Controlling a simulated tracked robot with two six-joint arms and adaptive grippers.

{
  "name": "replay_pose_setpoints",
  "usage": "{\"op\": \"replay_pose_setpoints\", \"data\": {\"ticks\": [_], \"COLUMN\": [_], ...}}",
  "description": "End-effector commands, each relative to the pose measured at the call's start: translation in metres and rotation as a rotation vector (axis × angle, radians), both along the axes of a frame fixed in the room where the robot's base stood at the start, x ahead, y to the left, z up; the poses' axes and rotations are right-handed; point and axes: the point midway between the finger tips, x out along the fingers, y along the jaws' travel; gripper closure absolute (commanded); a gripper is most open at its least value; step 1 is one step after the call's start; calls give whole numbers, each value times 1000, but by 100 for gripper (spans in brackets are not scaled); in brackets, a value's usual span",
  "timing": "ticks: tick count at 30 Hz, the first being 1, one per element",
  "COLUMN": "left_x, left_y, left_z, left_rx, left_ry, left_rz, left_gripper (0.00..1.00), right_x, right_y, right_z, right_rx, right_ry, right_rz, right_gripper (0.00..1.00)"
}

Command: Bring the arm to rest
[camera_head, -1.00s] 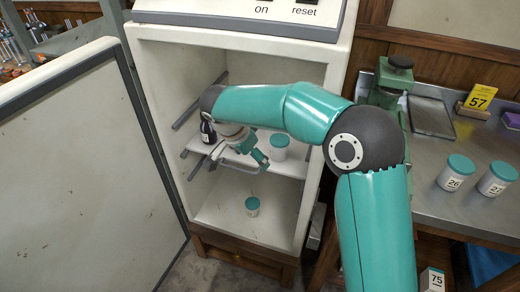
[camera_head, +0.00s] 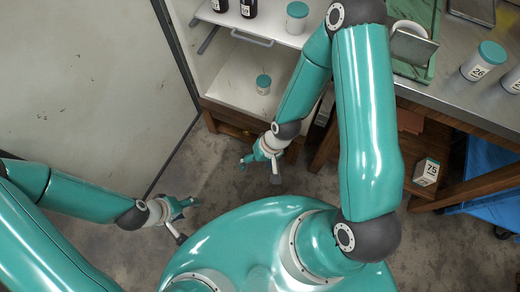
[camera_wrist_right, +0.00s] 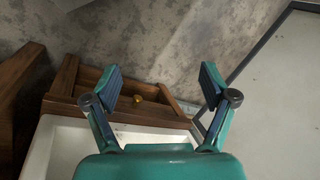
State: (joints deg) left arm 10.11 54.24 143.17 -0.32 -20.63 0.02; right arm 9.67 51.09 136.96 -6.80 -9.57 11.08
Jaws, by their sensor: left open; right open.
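My right gripper (camera_head: 259,168) is open and empty, hanging over the floor in front of the cabinet, folded back close to my base. In the right wrist view its two fingers (camera_wrist_right: 160,88) are spread apart with nothing between them. My left gripper (camera_head: 190,218) is open and empty over the floor at the lower left, beside my base. Both arms are bent, and neither gripper touches any object.
The open cabinet (camera_head: 215,75) holds a shelf (camera_head: 265,28) with dark bottles (camera_head: 249,8) and a white jar (camera_head: 297,17); a small jar (camera_head: 263,84) stands below. Its door (camera_head: 90,80) is swung left. A metal bench (camera_head: 455,90) with jar 26 (camera_head: 483,60) stands right. Box 75 (camera_head: 426,172) is below.

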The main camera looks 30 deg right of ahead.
Motion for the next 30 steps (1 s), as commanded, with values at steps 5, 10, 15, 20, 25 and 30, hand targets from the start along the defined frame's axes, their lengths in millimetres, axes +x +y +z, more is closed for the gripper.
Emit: {"op": "replay_pose_setpoints", "data": {"ticks": [5, 10, 15, 20, 25, 30], "left_x": [0, 0, 0, 0, 0, 0], "left_y": [0, 0, 0, 0, 0, 0], "left_z": [0, 0, 1, 18, 61, 118], "left_rx": [0, 0, 0, 0, 0, 0], "left_ry": [0, 0, 0, 0, 0, -1], "left_rz": [0, 0, 0, 0, 0, 0], "left_gripper": [40, 40, 40, 40, 40, 40], "right_x": [-30, -32, -31, -31, -31, -31], "right_y": [3, 4, 3, 3, 3, 3], "right_z": [-10, -10, -9, 8, 50, 107], "right_rx": [-21, -26, -26, -26, -26, -26], "right_ry": [-42, -51, -51, -51, -51, -51], "right_rz": [51, 61, 60, 59, 59, 59], "right_gripper": [16, 16, 16, 16, 16, 16]}}
